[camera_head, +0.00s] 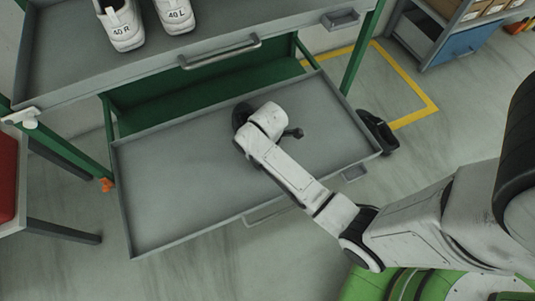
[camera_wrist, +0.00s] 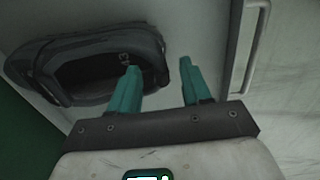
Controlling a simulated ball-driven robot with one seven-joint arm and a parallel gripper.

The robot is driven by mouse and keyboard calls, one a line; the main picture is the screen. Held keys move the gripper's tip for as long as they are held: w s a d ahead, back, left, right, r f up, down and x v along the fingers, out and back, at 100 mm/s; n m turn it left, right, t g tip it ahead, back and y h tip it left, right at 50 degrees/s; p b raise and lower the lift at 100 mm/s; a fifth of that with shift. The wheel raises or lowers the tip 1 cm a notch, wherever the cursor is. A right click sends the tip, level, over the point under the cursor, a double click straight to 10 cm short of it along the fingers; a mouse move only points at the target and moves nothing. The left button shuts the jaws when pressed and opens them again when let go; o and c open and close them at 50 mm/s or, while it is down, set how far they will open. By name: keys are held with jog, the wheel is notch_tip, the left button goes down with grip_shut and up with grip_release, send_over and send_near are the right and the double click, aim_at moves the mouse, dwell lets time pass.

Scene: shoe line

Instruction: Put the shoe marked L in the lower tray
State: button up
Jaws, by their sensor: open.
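The white shoe marked 40 L (camera_head: 176,14) stands in the upper tray (camera_head: 75,85), partly cut off by the top of the head view. The lower tray (camera_head: 165,195) is pulled out below, with my arm across it. My gripper (camera_wrist: 158,66) is open in the wrist view, its teal fingers apart with nothing held. In the head view its fingers are hidden by my wrist. A dark grey shoe (camera_wrist: 88,68) lies by the left finger, which overlaps its right end.
A white shoe marked 40 R (camera_head: 122,26) stands left of the 40 L shoe. A black object (camera_head: 378,132) is beside the lower tray's right end. A red-topped table (camera_head: 8,180) is at the left. The lower tray's left half is clear.

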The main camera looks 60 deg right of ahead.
notch_tip(320, 180, up, 7)
jog(key=shift+p, duration=1.1)
jog(key=shift+s+a+r, duration=0.1)
jog(key=shift+s+r, duration=0.05)
jog(key=shift+r, duration=0.05)
jog(key=s+a+r+m, duration=0.3)
jog(key=s+m, duration=0.2)
jog(key=s, duration=0.1)
jog(key=s+a+r+m, duration=0.3)
jog(key=s+m, duration=0.3)
jog(key=shift+a+r+m+t, duration=0.2)
jog(key=shift+r+m+t, duration=0.05)
jog(key=shift+m+t, duration=0.05)
jog(key=shift+f, duration=0.1)
